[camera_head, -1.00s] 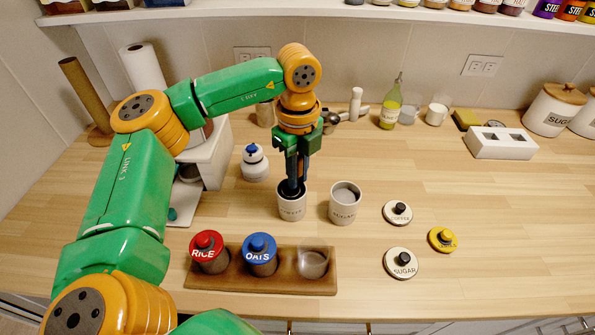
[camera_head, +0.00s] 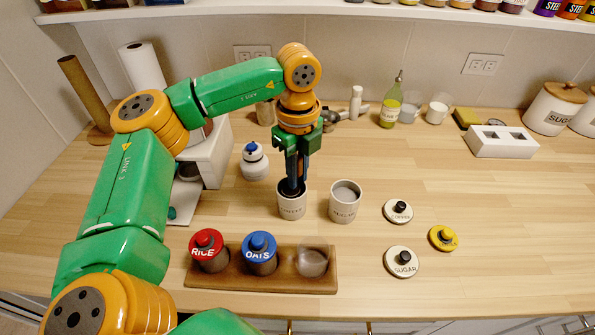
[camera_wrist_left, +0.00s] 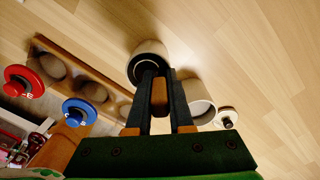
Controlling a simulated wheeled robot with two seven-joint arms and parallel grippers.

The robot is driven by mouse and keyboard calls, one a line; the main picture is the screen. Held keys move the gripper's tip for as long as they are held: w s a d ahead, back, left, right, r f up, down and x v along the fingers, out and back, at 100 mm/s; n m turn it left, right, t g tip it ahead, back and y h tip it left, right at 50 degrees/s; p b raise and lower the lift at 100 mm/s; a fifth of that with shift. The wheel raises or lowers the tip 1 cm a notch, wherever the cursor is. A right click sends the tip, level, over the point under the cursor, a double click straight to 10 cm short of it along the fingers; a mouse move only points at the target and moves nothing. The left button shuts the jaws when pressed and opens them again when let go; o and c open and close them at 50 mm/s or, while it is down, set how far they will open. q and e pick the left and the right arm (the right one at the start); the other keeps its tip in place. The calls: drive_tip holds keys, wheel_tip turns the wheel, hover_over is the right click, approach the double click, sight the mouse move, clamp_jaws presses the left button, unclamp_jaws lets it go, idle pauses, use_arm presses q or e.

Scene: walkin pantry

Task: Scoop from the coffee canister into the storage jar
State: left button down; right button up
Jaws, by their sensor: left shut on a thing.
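The coffee canister (camera_head: 292,209), white and open, stands on the counter, and its top also shows in the left wrist view (camera_wrist_left: 151,47). My left gripper (camera_head: 292,184) points straight down at its mouth and is shut on the scoop, whose wooden handle (camera_wrist_left: 160,97) shows between the fingers in the left wrist view. The scoop's bowl is hidden inside the canister. The storage jar (camera_head: 313,260) is clear glass, lidless, and sits in the right end of a wooden rack (camera_head: 215,281) in front. My right gripper is not in view.
An open sugar canister (camera_head: 344,204) stands close to the right. Coffee (camera_head: 398,211), sugar (camera_head: 401,262) and yellow (camera_head: 443,238) lids lie farther right. The rack also holds a red-lidded rice jar (camera_head: 207,251) and a blue-lidded oats jar (camera_head: 259,253).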

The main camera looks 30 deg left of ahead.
use_arm(q)
drive_tip(key=shift+r, duration=0.1)
wheel_tip(320, 180, up, 6)
drive_tip(key=p, duration=0.5)
drive_tip(key=shift+r, duration=0.2)
drive_tip(key=shift+f, duration=0.1)
idle(0.3)
